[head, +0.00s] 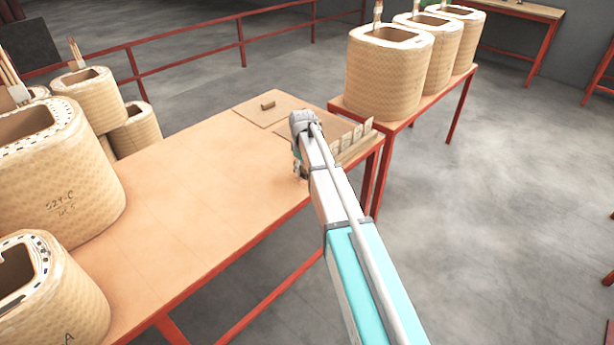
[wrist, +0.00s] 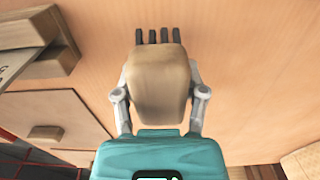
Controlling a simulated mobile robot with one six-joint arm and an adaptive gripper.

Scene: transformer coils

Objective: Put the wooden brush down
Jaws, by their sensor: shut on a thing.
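The wooden brush (wrist: 158,88) is a tan rounded block with several dark bristle tufts at its far end in the wrist view. My gripper (wrist: 160,80) is shut on it, one grey finger along each side. In the head view my gripper (head: 299,168) is low over the right edge of the wooden table (head: 215,185), mostly hidden behind my arm. The brush cannot be made out there. Whether the bristles touch the tabletop cannot be told.
A rack with upright cards (head: 350,140) stands at the table's far right corner. A small wooden block (head: 268,104) lies on a thin board nearby. Large coils (head: 60,190) occupy the table's left side; more coils (head: 388,75) stand on another table. The table's middle is clear.

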